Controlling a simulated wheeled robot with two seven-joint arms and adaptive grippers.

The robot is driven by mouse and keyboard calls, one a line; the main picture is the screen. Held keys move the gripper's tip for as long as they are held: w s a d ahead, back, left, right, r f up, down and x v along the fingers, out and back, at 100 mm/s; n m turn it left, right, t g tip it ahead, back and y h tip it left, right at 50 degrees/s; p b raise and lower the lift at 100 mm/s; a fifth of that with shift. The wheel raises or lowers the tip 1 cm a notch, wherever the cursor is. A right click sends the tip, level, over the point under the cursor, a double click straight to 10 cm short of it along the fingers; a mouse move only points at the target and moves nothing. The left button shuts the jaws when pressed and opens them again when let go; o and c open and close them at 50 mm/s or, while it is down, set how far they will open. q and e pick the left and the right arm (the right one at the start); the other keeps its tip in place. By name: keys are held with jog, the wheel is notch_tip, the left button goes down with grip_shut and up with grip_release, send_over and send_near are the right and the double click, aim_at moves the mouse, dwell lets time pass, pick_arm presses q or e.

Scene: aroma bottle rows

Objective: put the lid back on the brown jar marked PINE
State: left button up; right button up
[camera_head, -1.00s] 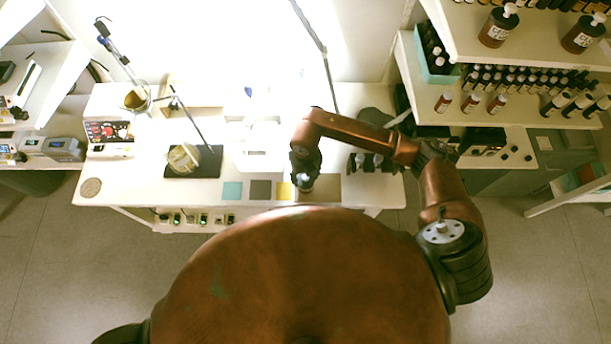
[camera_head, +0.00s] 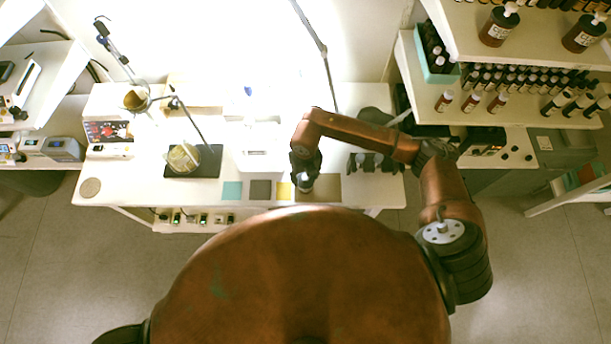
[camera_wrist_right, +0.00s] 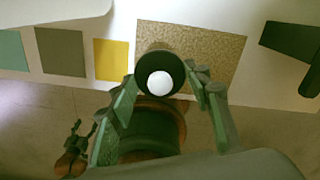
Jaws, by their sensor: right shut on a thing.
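My right gripper (camera_head: 306,178) is low over the front edge of the white table, at the tan speckled mat (camera_head: 325,188). In the right wrist view the gripper's green-padded fingers (camera_wrist_right: 168,92) stand either side of a dark round piece with a white centre (camera_wrist_right: 160,76), and are shut on it. The piece is over the mat, which also shows in the wrist view (camera_wrist_right: 215,45). I cannot tell whether this piece is the lid alone or on a jar. No PINE marking is readable.
Teal (camera_head: 232,190), grey (camera_head: 260,190) and yellow (camera_head: 284,191) squares lie left of the mat. A stand on a black base (camera_head: 208,160) is further left. Dark pale-topped items (camera_head: 377,161) stand to the right, close to my arm. Shelves of bottles (camera_head: 497,103) rise at right.

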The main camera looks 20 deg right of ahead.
jog(key=o, duration=1)
jog(key=shift+o, duration=0.8)
jog(key=o, duration=0.4)
jog(key=shift+c, duration=0.2)
jog(key=shift+r+p, duration=2.3)
jog(key=shift+r, duration=1.25)
jog(key=shift+c, duration=0.6)
